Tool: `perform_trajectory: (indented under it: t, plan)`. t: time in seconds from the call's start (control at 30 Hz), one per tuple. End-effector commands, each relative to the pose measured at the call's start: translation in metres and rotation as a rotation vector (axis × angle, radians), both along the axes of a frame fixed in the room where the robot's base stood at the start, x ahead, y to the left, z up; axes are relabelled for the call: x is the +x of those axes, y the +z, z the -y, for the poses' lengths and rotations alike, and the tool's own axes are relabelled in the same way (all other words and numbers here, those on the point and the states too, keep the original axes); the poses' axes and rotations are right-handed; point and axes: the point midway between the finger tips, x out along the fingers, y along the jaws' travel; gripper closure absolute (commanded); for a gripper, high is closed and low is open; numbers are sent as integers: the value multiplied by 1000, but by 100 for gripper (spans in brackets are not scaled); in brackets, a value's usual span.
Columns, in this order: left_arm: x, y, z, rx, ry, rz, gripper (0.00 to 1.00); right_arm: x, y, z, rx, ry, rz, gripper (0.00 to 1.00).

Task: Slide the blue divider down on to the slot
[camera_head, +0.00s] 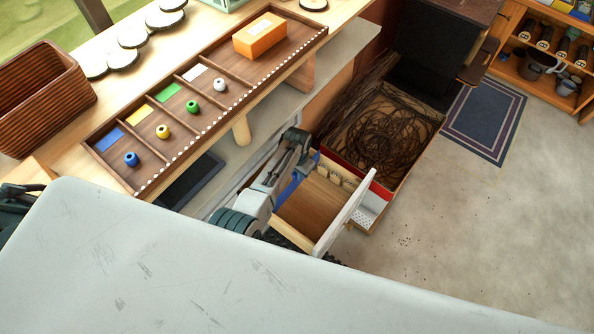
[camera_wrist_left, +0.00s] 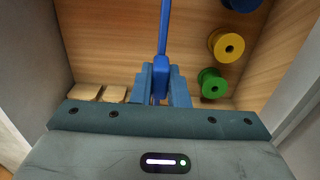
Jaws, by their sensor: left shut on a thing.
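The blue divider (camera_wrist_left: 164,28) is a thin upright panel seen nearly edge-on in the left wrist view. My left gripper (camera_wrist_left: 161,82) is shut on it, with a blue finger on each side. In the head view, a strip of the divider (camera_head: 289,188) shows beside my left gripper (camera_head: 278,184), at the open wooden drawer (camera_head: 318,207). In the left wrist view, the divider stands over the drawer's wooden floor (camera_wrist_left: 112,45). The slot cannot be made out, and I cannot tell how far down the divider sits. My right gripper is not in view.
In the wrist view, a blue spool (camera_wrist_left: 242,4), a yellow spool (camera_wrist_left: 227,46) and a green spool (camera_wrist_left: 211,84) lie right of the divider. Pale wooden blocks (camera_wrist_left: 84,92) lie left. The bench tray (camera_head: 222,120) is above the drawer; a cable-filled box (camera_head: 385,130) is beyond.

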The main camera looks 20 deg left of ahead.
Motion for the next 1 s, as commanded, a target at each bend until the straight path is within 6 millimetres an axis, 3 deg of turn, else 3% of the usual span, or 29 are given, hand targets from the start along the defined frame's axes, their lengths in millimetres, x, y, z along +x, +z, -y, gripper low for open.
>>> perform_trajectory:
  t: [0.5, 1.0]
  plan:
    - [0, 0, 0, 0, 0, 0, 100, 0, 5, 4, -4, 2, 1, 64]
    - [0, -13, 0, 0, 0, 0, 100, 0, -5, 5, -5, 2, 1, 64]
